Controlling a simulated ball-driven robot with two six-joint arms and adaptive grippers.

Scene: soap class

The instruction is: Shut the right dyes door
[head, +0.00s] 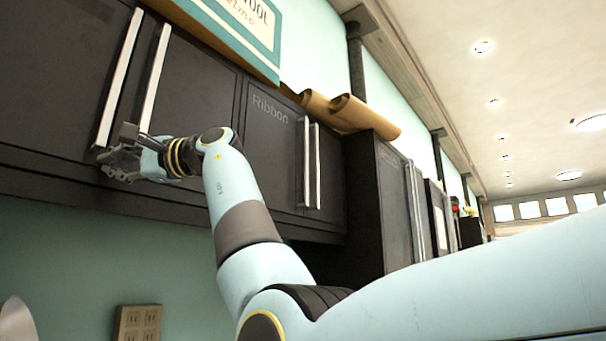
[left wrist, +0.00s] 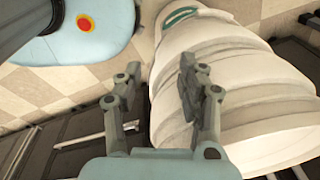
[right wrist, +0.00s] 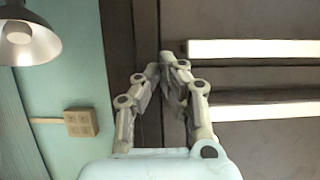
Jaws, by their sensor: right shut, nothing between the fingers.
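Two dark cabinet doors with long pale handles are at the upper left of the head view. The right one (head: 196,88) of this pair looks closed or nearly closed; I cannot tell whether a gap is left. No dyes label is legible. Its handle (head: 156,80) stands beside the left door's handle (head: 120,75). My right gripper (head: 108,163) is shut and empty at the handles' lower ends; contact is unclear. In the right wrist view its fingertips (right wrist: 167,68) meet in front of the dark cabinet edge. My left gripper (left wrist: 158,80) is open and empty.
The Ribbon cabinet (head: 270,135) is to the right, with two handles. Rolled brown paper (head: 345,112) lies on top. A wall socket (head: 138,322) is below the cabinets. A lamp (right wrist: 25,35) hangs at the left of the right wrist view.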

